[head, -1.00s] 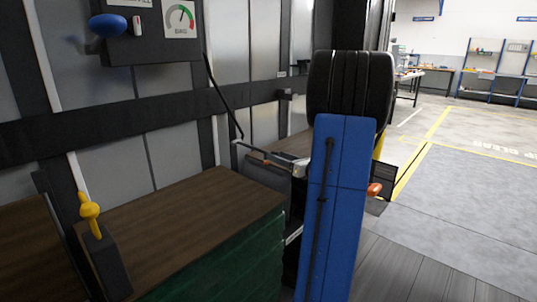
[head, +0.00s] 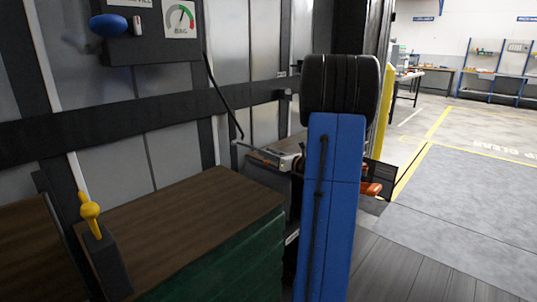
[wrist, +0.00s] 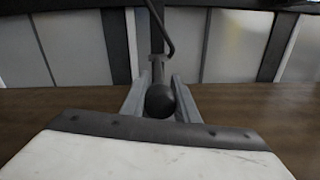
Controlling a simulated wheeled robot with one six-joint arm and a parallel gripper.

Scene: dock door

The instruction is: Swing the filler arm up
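In the wrist view, the two grey fingers of my gripper (wrist: 160,98) point forward on either side of a dark ball-shaped knob (wrist: 160,102). I see no clear gap at its sides, but cannot tell if the fingers press on it. A dark rod (wrist: 155,66) shows just beyond the knob, in line with a black bent line above. I take these for the filler arm. In the head view, a thin black line (head: 223,97) slopes down from the gauge box (head: 155,30) toward my gripper (head: 262,155), which is small and partly behind my blue arm link.
A brown-topped green block (head: 180,225) stands below and in front of my gripper. A yellow-handled lever (head: 90,212) is at left, and a blue knob (head: 108,25) sits on the gauge box. A dark rail (head: 150,110) crosses the panelled door. The floor at right is open.

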